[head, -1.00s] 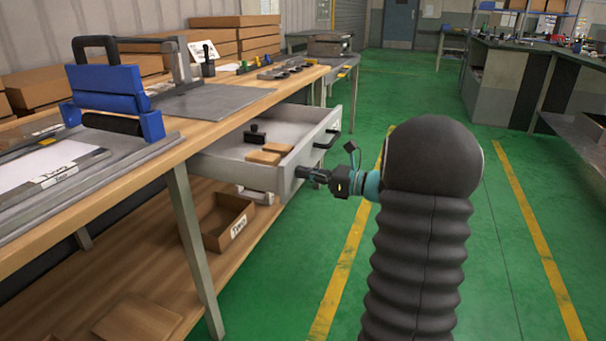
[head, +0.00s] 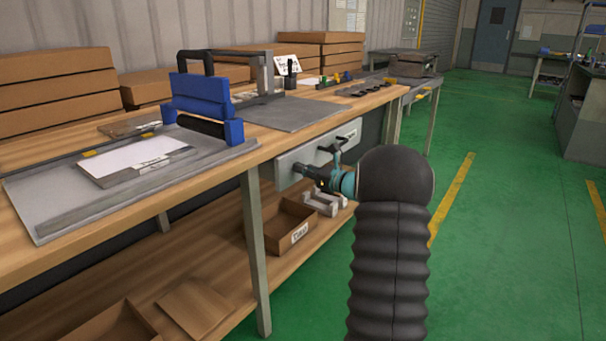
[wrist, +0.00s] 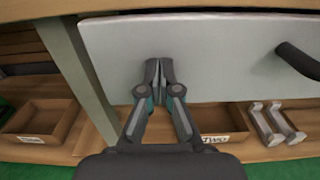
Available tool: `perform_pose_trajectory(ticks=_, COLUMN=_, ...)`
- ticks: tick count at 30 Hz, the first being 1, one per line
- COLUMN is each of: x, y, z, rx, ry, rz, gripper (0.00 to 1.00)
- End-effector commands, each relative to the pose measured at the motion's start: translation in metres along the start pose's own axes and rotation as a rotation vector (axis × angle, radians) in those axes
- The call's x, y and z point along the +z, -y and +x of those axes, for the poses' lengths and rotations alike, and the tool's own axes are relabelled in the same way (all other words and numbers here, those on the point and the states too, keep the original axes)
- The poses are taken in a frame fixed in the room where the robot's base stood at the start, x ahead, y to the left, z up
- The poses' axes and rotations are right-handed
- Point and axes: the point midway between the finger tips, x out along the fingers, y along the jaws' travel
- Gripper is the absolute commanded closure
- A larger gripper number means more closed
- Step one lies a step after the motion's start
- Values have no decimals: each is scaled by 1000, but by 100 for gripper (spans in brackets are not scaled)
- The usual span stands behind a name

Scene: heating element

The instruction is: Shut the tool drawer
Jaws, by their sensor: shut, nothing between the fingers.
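The tool drawer's grey front (head: 290,172) sits close under the bench top's front edge in the head view. No drawer interior shows. Its dark bar handle (wrist: 297,61) is at the right in the wrist view. My gripper (head: 301,169) is shut and empty, with its fingertips at the drawer front, left of the handle. In the wrist view, my gripper (wrist: 159,66) has both fingers together against or very near the bare panel (wrist: 210,50). I cannot tell whether they touch.
A bench leg (head: 254,250) stands left of the drawer. A lower shelf holds a cardboard box (head: 270,228) and grey brackets (head: 325,202). Green floor (head: 490,260) to the right is clear.

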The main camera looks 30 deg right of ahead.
Motion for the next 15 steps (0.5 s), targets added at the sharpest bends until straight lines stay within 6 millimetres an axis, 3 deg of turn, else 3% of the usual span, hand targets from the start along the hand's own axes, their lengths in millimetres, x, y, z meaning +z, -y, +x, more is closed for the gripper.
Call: perform_pose_trajectory(ticks=15, x=1, y=-1, z=11, rx=1, ry=1, rz=-1, gripper=100)
